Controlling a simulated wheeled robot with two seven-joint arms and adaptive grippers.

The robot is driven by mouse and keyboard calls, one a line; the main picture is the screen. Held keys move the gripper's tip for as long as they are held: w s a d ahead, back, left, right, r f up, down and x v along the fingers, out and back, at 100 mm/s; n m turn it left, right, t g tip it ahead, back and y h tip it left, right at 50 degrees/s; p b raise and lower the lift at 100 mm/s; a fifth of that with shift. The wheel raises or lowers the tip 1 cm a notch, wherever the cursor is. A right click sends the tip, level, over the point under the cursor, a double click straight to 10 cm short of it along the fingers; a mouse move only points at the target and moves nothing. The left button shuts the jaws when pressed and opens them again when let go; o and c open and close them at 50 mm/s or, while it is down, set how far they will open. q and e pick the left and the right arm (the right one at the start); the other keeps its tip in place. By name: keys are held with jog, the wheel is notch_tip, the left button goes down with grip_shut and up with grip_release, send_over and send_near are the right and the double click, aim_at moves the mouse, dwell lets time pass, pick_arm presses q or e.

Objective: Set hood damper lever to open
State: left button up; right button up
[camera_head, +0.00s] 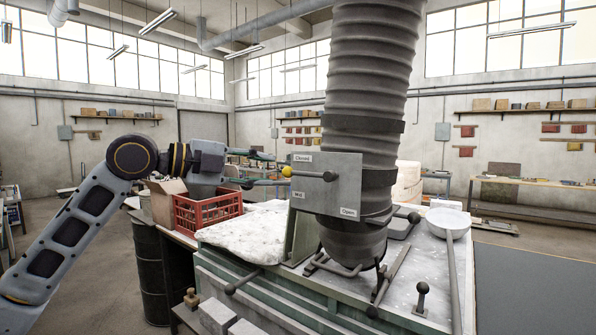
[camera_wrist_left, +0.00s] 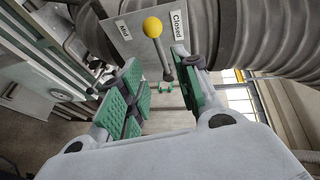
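The hood damper lever (camera_head: 308,174) is a dark rod with a yellow knob (camera_head: 286,171) on a grey plate (camera_head: 345,190). The plate has labels "Closed" at top left, "Mid" at lower left and "Open" at lower right. The lever points left, its knob between "Closed" and "Mid". My left gripper (camera_head: 277,170) comes in from the left, open, its fingertips close to the knob. In the left wrist view the knob (camera_wrist_left: 152,27) shows between and beyond the green-padded fingers (camera_wrist_left: 157,70). I cannot tell whether they touch it. My right gripper is not in view.
The ribbed hood duct (camera_head: 372,70) stands behind the plate. A red crate (camera_head: 208,212) sits left, beside a white heap (camera_head: 245,232). A ladle (camera_head: 449,222) lies on the bench's right side. A dark drum (camera_head: 150,270) stands at the lower left.

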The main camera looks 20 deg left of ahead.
aim_at(301, 174)
pick_arm(q)
jog(key=shift+p+x, duration=1.4)
jog(key=shift+x, duration=3.6)
jog(key=shift+f, duration=0.1)
grip_shut()
